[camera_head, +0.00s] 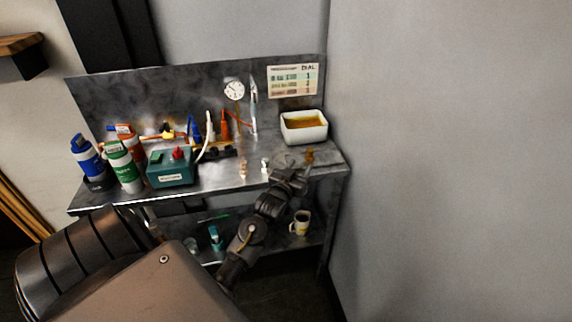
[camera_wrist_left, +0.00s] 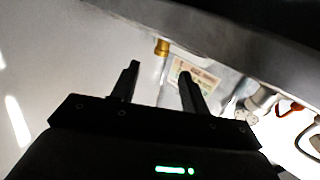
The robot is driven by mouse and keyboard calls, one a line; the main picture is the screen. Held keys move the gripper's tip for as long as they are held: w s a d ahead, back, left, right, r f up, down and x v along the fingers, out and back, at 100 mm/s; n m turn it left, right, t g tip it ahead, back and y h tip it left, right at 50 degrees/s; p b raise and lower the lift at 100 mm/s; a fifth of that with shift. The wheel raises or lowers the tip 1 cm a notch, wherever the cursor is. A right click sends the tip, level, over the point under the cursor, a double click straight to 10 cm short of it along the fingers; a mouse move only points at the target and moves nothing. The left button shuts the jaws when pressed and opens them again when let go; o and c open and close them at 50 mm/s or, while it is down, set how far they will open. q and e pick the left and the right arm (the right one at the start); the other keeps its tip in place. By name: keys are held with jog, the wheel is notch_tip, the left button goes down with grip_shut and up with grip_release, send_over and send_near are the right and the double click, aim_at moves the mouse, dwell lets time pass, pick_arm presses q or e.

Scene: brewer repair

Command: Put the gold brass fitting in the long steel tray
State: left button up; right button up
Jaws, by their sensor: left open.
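The gold brass fitting (camera_head: 310,155) is small and stands near the right end of the steel bench top, in front of the white basin. In the left wrist view the fitting (camera_wrist_left: 162,47) shows beyond the fingertips, roughly in line with the gap between them. My left gripper (camera_head: 298,171) is at the bench's front right edge, close to the fitting. Its two fingers (camera_wrist_left: 159,78) are apart with nothing between them. I cannot make out a long steel tray for certain in either view. My right gripper is not in view.
A white basin (camera_head: 304,128) of amber liquid stands behind the fitting. Small fittings (camera_head: 243,169) lie left of my gripper. A teal box (camera_head: 171,168) and several bottles (camera_head: 122,166) crowd the left. A mug (camera_head: 300,222) is on the lower shelf. A wall closes the right side.

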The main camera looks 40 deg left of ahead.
pick_arm(q)
jog(key=shift+v, duration=1.1)
